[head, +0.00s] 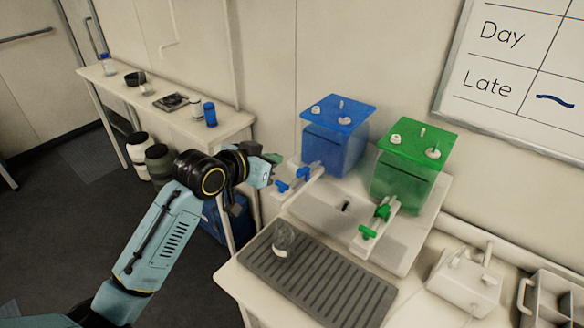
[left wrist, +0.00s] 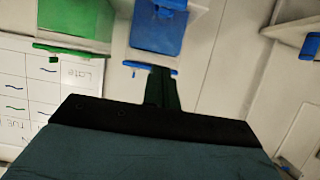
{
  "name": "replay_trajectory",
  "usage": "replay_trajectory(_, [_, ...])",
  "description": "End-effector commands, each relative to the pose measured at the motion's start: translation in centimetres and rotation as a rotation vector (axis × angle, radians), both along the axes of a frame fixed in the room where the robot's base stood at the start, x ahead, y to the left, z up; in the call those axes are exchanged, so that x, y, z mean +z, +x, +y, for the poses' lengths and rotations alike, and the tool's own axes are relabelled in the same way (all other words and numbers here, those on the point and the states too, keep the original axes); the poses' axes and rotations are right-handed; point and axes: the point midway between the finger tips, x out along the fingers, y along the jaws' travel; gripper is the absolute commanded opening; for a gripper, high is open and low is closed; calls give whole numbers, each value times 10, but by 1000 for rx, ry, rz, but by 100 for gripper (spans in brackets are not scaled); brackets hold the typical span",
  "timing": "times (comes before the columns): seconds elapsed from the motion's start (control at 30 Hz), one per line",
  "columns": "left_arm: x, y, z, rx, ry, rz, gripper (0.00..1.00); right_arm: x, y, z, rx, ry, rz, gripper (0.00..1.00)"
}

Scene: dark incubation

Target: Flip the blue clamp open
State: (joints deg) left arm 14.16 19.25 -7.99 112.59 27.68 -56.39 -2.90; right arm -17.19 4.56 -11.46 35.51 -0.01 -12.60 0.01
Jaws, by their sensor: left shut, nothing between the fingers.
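The blue clamp (head: 282,186) is on a pale fitting at the front of the blue tank (head: 335,150), with its two blue parts showing in the head view. My left gripper (head: 272,158) is just left of and behind the clamp, shut and empty. In the left wrist view its dark fingers (left wrist: 162,88) are together, pointing toward the blue tank (left wrist: 158,28), which appears upside down. I cannot make out the blue clamp there. My right gripper is not in view.
The green tank (head: 405,170) with its green clamp (head: 383,212) stands to the right. A glass vessel (head: 284,237) sits on the grey ribbed mat (head: 330,290). A back table (head: 235,122) holds small items. A whiteboard (head: 500,110) hangs on the wall.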

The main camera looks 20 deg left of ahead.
Motion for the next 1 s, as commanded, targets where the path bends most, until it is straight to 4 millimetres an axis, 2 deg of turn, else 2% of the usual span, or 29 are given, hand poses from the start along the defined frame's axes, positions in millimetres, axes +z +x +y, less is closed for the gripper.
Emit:
replay_trajectory(0.3, [-20, 44, -17, 0, -2, 2, 0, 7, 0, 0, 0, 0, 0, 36])
replay_trajectory(0.57, [-35, 76, -29, 0, -2, 1, 0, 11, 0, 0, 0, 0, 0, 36])
replay_trajectory(0.6, [-45, 73, -27, -1, 1, 7, 0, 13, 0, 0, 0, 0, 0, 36])
replay_trajectory(0.73, [-62, 70, -26, -1, 1, 4, 0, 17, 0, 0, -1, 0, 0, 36])
replay_trajectory(1.0, [-74, 68, -25, 0, 1, -1, 0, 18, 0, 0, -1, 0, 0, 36])
